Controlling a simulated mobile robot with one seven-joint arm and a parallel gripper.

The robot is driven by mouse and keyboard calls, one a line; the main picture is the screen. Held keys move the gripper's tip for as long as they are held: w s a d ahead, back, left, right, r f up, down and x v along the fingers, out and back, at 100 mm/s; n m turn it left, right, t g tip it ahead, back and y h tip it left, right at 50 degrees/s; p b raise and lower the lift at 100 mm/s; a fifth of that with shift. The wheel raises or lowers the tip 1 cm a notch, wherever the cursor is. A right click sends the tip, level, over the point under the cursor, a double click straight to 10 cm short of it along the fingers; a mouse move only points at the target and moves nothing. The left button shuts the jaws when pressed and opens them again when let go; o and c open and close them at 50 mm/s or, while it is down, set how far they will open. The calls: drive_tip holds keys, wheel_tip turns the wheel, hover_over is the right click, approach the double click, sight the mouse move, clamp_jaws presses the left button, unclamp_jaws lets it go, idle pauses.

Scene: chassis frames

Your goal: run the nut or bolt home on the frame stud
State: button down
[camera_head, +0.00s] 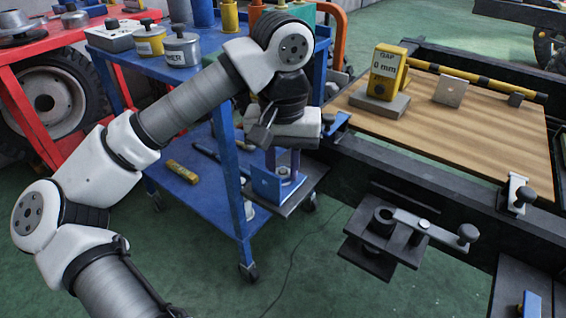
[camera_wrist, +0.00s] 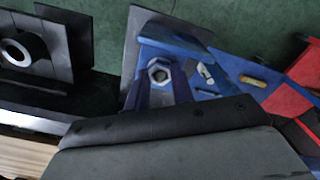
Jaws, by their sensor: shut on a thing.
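My gripper (camera_head: 284,168) points down over a small grey plate (camera_head: 290,196) that juts from the dark frame, with a blue bracket (camera_head: 265,186) standing on it. In the wrist view a grey hex nut (camera_wrist: 159,71) sits between the two blue-purple fingers of my gripper (camera_wrist: 161,84), beside the blue bracket (camera_wrist: 172,38). The gripper is shut on the nut. A stud cannot be made out clearly, so I cannot tell whether the nut is on its thread. In the head view the fingers and bracket hide the nut.
A second dark bracket (camera_head: 357,249) with a round boss and a lever (camera_head: 430,228) juts from the frame on the right. A wooden board (camera_head: 450,130) carries a yellow gap gauge (camera_head: 387,72). A blue cart (camera_head: 237,215) stands close behind my arm.

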drive_tip(key=shift+a, duration=0.1)
drive_tip(key=m, duration=0.6)
drive_tip(key=shift+p, duration=0.4)
drive_tip(key=c, duration=1.1)
unclamp_jaws()
drive_tip(key=shift+c, duration=1.2)
drive_tip(key=n, duration=0.5)
drive_tip(key=shift+n+b, duration=0.3)
drive_tip(key=shift+b, duration=0.05)
drive_tip(key=n, duration=0.6)
